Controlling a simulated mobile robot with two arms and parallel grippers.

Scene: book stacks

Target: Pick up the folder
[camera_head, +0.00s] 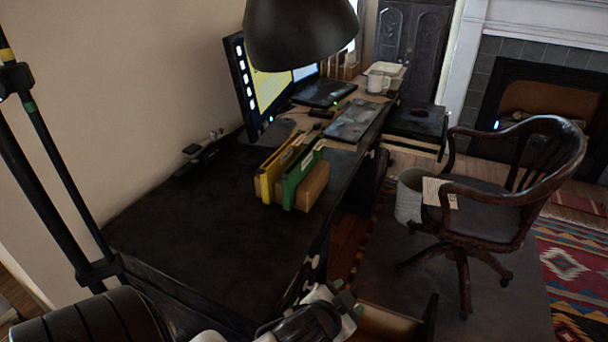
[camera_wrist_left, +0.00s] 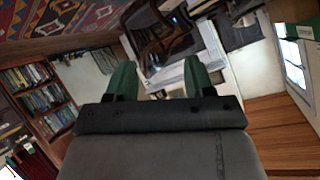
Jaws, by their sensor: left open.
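A yellow folder (camera_head: 265,184) and a green folder (camera_head: 290,186) stand upright side by side on the black desk top, with a tan block-like folder or box (camera_head: 314,186) against the green one's right side. I cannot tell which is the task's folder. My left gripper (camera_head: 346,298) is low at the bottom of the head view, beyond the desk's front edge and well apart from the folders. My right gripper is not in view.
The desk (camera_head: 190,220) is bare in front of the folders. A black lamp shade (camera_head: 300,35) hangs above. A wooden chair (camera_head: 490,215) and bin (camera_head: 408,197) stand right of the desk.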

